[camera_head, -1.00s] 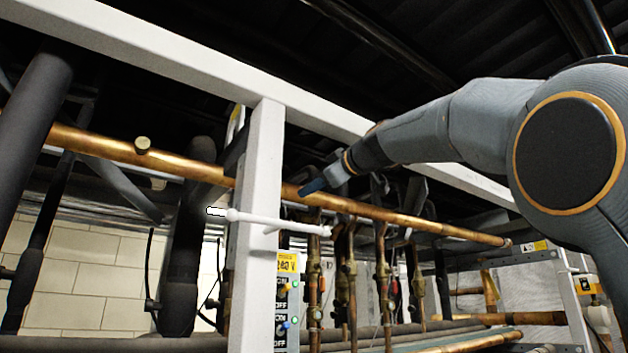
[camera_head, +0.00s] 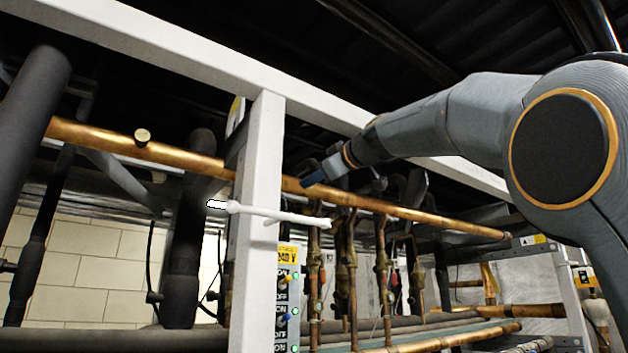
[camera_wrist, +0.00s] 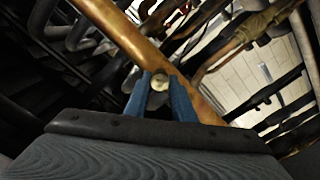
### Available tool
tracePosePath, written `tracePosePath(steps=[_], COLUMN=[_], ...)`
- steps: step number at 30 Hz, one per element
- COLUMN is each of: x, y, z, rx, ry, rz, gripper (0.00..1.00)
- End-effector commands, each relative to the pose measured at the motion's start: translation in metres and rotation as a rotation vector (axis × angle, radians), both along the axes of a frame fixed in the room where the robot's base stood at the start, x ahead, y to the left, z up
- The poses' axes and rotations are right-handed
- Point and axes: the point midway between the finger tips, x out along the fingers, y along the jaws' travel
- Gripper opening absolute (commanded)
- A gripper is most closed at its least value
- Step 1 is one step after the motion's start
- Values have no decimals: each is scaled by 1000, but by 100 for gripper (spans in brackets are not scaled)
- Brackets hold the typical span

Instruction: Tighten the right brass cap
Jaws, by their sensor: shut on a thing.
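The right brass cap (camera_wrist: 160,83) shows in the wrist view as a small round disc against the copper pipe (camera_wrist: 130,40). My gripper (camera_wrist: 160,92) has its two blue fingers on either side of the cap, shut on it. In the head view my gripper (camera_head: 313,180) is at the copper pipe (camera_head: 400,211), just right of the white post. The cap in its grip is hidden there. Another brass cap (camera_head: 142,136) sits on the same pipe to the left of the post, apart from my gripper.
A white upright post (camera_head: 258,220) and a white top beam (camera_head: 190,62) stand close to my arm. A white rod (camera_head: 280,215) sticks out below my gripper. A switch panel (camera_head: 287,300) and several vertical copper pipes are below.

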Motion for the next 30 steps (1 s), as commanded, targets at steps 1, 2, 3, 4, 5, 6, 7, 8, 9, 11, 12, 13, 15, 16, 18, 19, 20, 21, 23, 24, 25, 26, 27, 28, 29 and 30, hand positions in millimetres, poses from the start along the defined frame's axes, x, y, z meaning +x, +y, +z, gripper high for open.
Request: tracePosePath(steps=[1, 2, 3, 4, 5, 6, 7, 8, 9, 11, 12, 13, 15, 16, 18, 19, 20, 21, 23, 24, 25, 26, 27, 28, 29, 30], x=[0, 0, 0, 0, 0, 0, 0, 0, 0, 0, 0, 0, 0, 0, 0, 0, 0, 0, 0, 0, 0, 0, 0, 0, 0, 0], y=[0, 0, 0, 0, 0, 0, 0, 0, 0, 0, 0, 0, 0, 0, 0, 0, 0, 0, 0, 0, 0, 0, 0, 0, 0, 0], z=[-1, -1, -1, -1, -2, -2, -1, -1, -1, -1, -1, -1, -1, -1, -1, -1, -1, -1, -1, -1, -1, -1, 0, 0, 0, 0], rx=[19, 34, 56, 74, 93, 120, 141, 163, 195, 242, 274, 298, 353, 377, 432, 456, 480, 511, 558, 589, 613, 637, 668, 692, 716, 746], ry=[13, 24, 40, 52, 64, 83, 97, 112, 133, 165, 187, 203, 240, 256, 293, 309, 326, 346, 380, 400, 416, 433, 453, 470, 486, 507], rz=[1, 1, 0, 0, 0, 0, 0, 0, 0, 0, 0, 0, 0, 0, 0, 0, 0, 0, 0, 0, 0, 0, 0, 0, 0, 0], gripper=[0, 0, 0, 0, 0, 0, 0, 0, 0, 0, 0, 0, 0, 0, 0, 0, 0, 0, 0, 0, 0, 0, 0, 0, 0, 0])
